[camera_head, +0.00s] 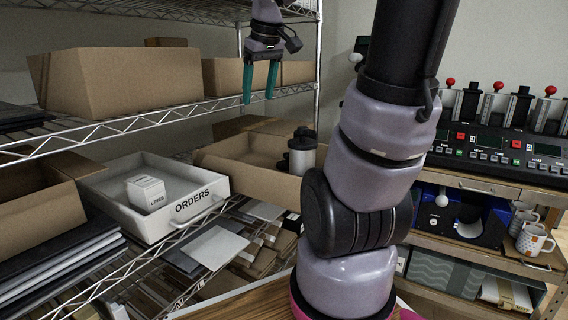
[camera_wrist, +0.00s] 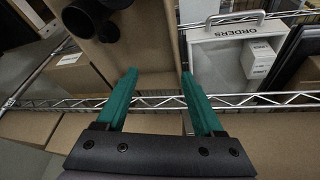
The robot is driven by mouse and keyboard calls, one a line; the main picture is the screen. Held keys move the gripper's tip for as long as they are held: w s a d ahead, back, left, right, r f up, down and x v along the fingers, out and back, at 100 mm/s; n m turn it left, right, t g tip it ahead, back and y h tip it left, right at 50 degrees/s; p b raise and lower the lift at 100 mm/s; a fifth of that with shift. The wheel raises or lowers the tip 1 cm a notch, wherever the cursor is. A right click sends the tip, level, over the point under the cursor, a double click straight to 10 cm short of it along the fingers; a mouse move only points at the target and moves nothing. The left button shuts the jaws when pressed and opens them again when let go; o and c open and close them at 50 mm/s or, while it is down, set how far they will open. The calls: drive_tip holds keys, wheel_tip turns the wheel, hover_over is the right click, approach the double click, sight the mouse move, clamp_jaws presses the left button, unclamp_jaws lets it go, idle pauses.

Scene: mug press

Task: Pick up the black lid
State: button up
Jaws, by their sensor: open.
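A black lid (camera_head: 303,133) tops a grey metallic tumbler (camera_head: 302,157) that stands in an open cardboard box (camera_head: 245,171) on the lower shelf. In the wrist view, dark round shapes, which look like the lid (camera_wrist: 82,18) and black parts beside it, show at the top left inside the box (camera_wrist: 150,40), cut by the picture edge. My gripper (camera_head: 259,97) has teal fingers, pointing down, open and empty, above and to the left of the tumbler. In the wrist view my gripper (camera_wrist: 159,75) has its fingers spread, apart from the lid.
A white ORDERS bin (camera_head: 150,195) with a small white box (camera_head: 146,192) sits left of the cardboard box. The upper wire shelf edge (camera_head: 150,122) and its large carton (camera_head: 120,80) are near my gripper. A shelf post (camera_head: 318,75) stands to the right.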

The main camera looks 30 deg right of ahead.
drive_tip(key=w+d+f+n+g, duration=0.3)
drive_tip(key=w+d+f+n, duration=0.3)
drive_tip(key=w+d+n, duration=0.35)
drive_tip(key=n+g+y, duration=0.1)
drive_tip(key=n, duration=0.4)
approach(287, 153)
drive_tip(key=d, duration=0.2)
drive_tip(key=f, duration=0.3)
drive_tip(key=a+f, duration=0.1)
drive_tip(key=f, duration=0.1)
drive_tip(key=shift+w, duration=0.3)
drive_tip(key=f, duration=0.1)
drive_tip(key=a+f, duration=0.1)
drive_tip(key=f, duration=0.2)
drive_tip(key=shift+s+a+f, duration=0.25)
drive_tip(key=shift+a, duration=0.1)
drive_tip(key=shift+f, duration=0.4)
clamp_jaws()
